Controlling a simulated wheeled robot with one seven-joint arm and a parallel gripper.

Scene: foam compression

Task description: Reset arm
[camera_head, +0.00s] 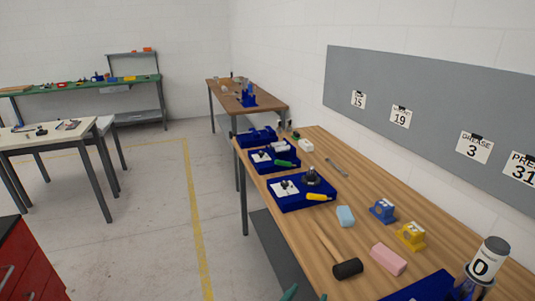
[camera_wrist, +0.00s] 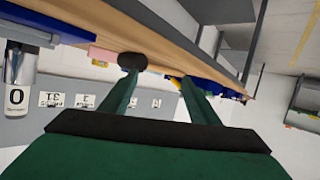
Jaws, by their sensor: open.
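My gripper (camera_wrist: 160,84) shows in the wrist view with its two green fingers spread apart and nothing between them. Small green tips, apparently of my gripper (camera_head: 306,295), show at the bottom edge of the head view, by the near edge of the wooden workbench (camera_head: 290,226). On the bench lie a light blue foam block (camera_head: 345,216) and a pink foam block (camera_head: 388,259). A mallet with a black head (camera_head: 347,268) lies left of the pink block. The wrist view is tilted, and the mallet's black head (camera_wrist: 132,61) appears there beyond the left finger.
A blue vise (camera_head: 382,210) and a yellow vise (camera_head: 410,236) stand near the bench's wall side. A canister marked 0 (camera_head: 487,259) stands at the right. Blue trays (camera_head: 318,187) with parts fill the far end. Open floor (camera_head: 150,215) lies to the left.

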